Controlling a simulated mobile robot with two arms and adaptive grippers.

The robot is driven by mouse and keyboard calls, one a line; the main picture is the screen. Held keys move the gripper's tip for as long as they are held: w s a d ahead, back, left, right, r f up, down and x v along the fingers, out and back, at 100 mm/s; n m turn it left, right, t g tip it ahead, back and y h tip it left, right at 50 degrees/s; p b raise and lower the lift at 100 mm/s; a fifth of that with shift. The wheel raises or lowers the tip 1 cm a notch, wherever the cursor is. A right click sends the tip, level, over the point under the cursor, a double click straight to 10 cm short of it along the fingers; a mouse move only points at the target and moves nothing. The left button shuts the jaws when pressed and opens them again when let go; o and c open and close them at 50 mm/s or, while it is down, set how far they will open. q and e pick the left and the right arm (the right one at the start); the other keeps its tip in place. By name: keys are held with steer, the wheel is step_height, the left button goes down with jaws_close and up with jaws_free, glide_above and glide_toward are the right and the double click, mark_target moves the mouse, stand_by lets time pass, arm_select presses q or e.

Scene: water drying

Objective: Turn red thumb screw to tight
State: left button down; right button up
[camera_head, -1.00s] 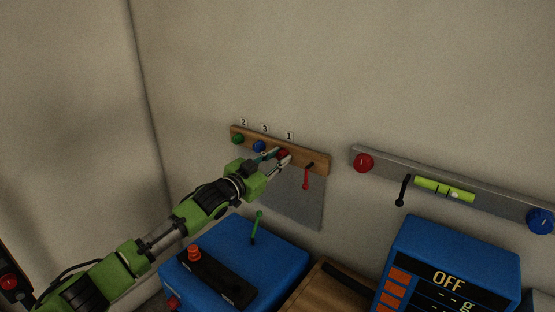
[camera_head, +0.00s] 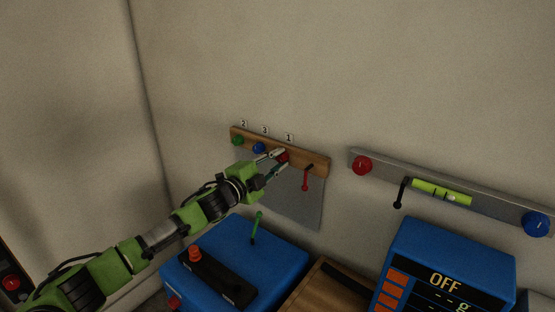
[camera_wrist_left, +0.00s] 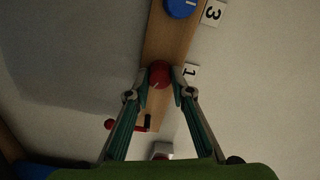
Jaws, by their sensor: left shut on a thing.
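The red thumb screw (camera_head: 283,157) sits on the wooden strip (camera_head: 318,163) on the wall, under the label 1. In the left wrist view the red thumb screw (camera_wrist_left: 160,74) lies between my left gripper's fingertips (camera_wrist_left: 160,82). My left gripper (camera_head: 279,160) is shut on it, one finger on each side. In the head view the fingers partly hide the screw. My right gripper is not in view.
A green knob (camera_head: 238,140) and a blue knob (camera_head: 259,147) sit left on the strip; a red lever (camera_head: 306,180) hangs right. A grey wall bar (camera_head: 390,170) carries another red knob (camera_head: 361,165) and a blue knob (camera_head: 537,223). A blue box (camera_head: 270,250) stands below.

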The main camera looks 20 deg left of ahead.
arm_select(q)
steer(key=m, duration=0.3)
steer(key=shift+m, duration=0.4)
steer(key=m+p, duration=0.1)
steer(key=m, duration=0.3)
steer(key=shift+f+m, duration=0.1)
steer(key=shift+m, duration=0.2)
steer(key=m, duration=0.7)
steer(key=shift+p, duration=0.3)
steer(key=m, duration=0.3)
steer(key=shift+m, duration=0.4)
steer(key=m+p, duration=0.1)
steer(key=m, duration=0.2)
steer(key=shift+a+m, duration=0.1)
steer(key=shift+m, duration=0.2)
steer(key=m+p, duration=0.1)
steer(key=m, duration=0.3)
steer(key=shift+m, duration=1.7)
steer(key=shift+p, duration=0.3)
